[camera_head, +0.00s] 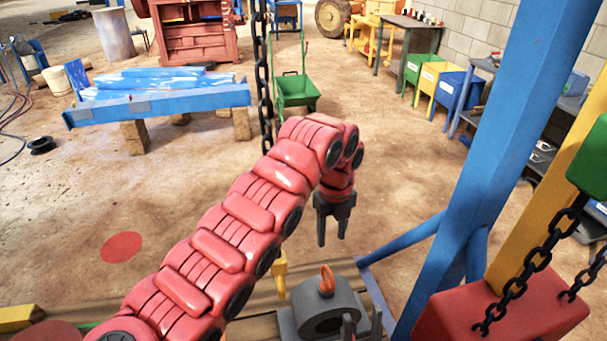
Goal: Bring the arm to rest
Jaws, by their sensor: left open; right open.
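My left arm (225,237), red and segmented, comes in from the lower left, rises to the middle and bends down at its end. My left gripper (333,225) points downward with its dark fingers apart and nothing between them. It hangs above and apart from a grey cylindrical housing (322,311) with an orange ring (327,279) on top. My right gripper (362,326) shows only as dark fingertips at the bottom edge, beside the right side of the housing. They are apart, and whether they touch the housing I cannot tell. The rest of my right arm is out of view.
A blue post (495,150) with braces stands close on the right. A red block (500,312) with chains is at the lower right. A dark chain and hook (280,277) hang left of my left gripper. Sandy floor (390,170) behind is open, with a green cart (296,92) farther back.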

